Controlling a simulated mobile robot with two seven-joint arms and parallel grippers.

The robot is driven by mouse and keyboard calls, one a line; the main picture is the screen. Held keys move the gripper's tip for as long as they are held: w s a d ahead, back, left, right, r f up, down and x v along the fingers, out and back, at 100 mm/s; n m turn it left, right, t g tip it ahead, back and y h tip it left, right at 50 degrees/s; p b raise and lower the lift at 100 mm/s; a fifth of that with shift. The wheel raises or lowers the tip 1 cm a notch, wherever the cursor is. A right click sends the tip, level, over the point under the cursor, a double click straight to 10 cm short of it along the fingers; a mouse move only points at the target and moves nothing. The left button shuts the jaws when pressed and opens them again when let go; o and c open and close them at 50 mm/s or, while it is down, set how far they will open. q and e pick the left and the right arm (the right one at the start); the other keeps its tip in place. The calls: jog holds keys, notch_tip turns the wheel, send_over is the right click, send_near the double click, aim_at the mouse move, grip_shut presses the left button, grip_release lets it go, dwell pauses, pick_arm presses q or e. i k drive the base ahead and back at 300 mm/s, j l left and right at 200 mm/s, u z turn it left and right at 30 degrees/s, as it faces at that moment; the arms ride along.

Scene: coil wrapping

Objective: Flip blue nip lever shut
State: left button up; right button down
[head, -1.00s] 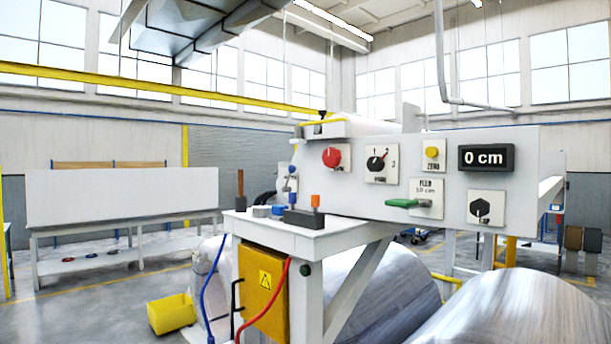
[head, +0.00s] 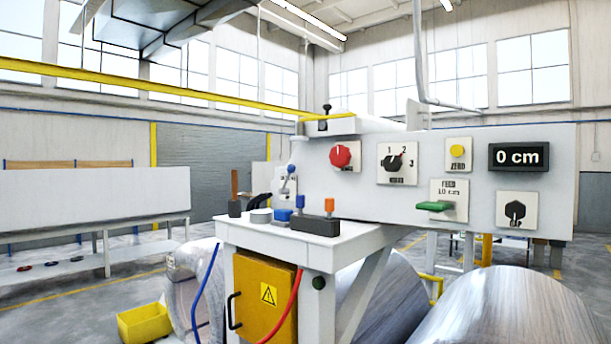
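A lever with blue knobs (head: 290,170) stands at the left end of the grey control panel, over a small pale plate; it looks upright with a slight tilt. It is small, so I cannot tell for sure whether it is the nip lever or whether it is open or shut. A blue-topped piece (head: 300,203) and an orange-topped piece (head: 329,206) stand at a dark block (head: 315,225) on the white work table (head: 345,240). Neither of my grippers is in view.
The control panel (head: 380,205) carries a red knob (head: 341,156), a green feed lever (head: 434,206) and a display (head: 518,156) reading 0 cm. Large wrapped coils (head: 497,310) lie below. A yellow bin (head: 144,322) stands on the floor, left.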

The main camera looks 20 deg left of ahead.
aim_at(291, 168)
jog(key=i+j+z, duration=0.1)
jog(key=j, duration=0.5)
jog(key=i+j+z, duration=0.15)
jog(key=j, duration=0.5)
jog(key=j+z, duration=0.1)
jog(key=j, duration=0.5)
jog(key=i+j, duration=0.1)
jog(key=j, duration=0.8)
jog(key=i+j, duration=0.1)
jog(key=j, duration=0.8)
